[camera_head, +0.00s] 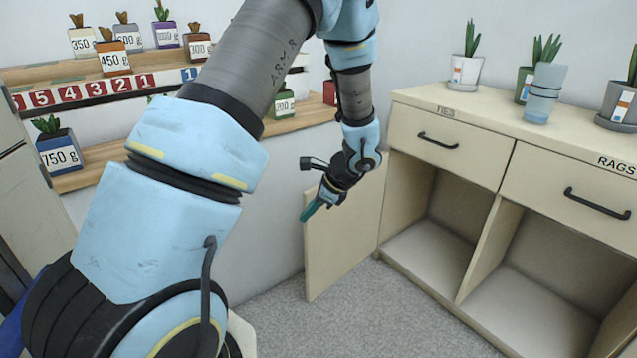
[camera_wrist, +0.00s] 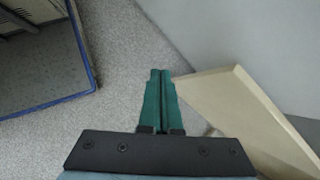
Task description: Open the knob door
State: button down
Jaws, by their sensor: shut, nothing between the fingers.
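The cabinet door (camera_head: 343,232) is a cream panel swung wide open, standing out to the left of the cabinet (camera_head: 440,262). The left compartment behind it is exposed and looks empty. My gripper (camera_head: 309,211) is at the door's upper outer part in the head view, its teal fingers shut with nothing between them. In the wrist view the closed fingers (camera_wrist: 160,82) point over the floor, with the door (camera_wrist: 245,115) just to their right. I cannot tell whether the fingers touch the door. No knob is visible in either view.
Drawers with dark handles (camera_head: 437,140) sit above the open compartments. Grey carpet (camera_head: 370,318) is clear before the cabinet.

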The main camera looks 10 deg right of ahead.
jog(key=w+d+m+t+p, duration=0.1)
jog(key=d+m+t+p, duration=0.35)
jog(key=d+m, duration=0.4)
jog(key=n, duration=0.1)
send_near(322, 209)
jog(key=s+a+f, duration=0.2)
jog(key=a, duration=0.2)
jog(key=shift+g, duration=0.35)
jog(key=shift+w+a+p, duration=0.25)
jog(key=shift+w+a, duration=0.25)
jog(key=shift+w, duration=0.35)
jog(key=shift+w+a+p, duration=0.25)
jog(key=shift+w+a, duration=0.25)
jog(key=shift+w, duration=0.4)
jog(key=shift+w+a, duration=0.1)
jog(key=w+a+m+h+b, duration=0.2)
jog(key=w+a+b, duration=0.4)
jog(key=w, duration=0.3)
jog(key=shift+w+t, duration=0.4)
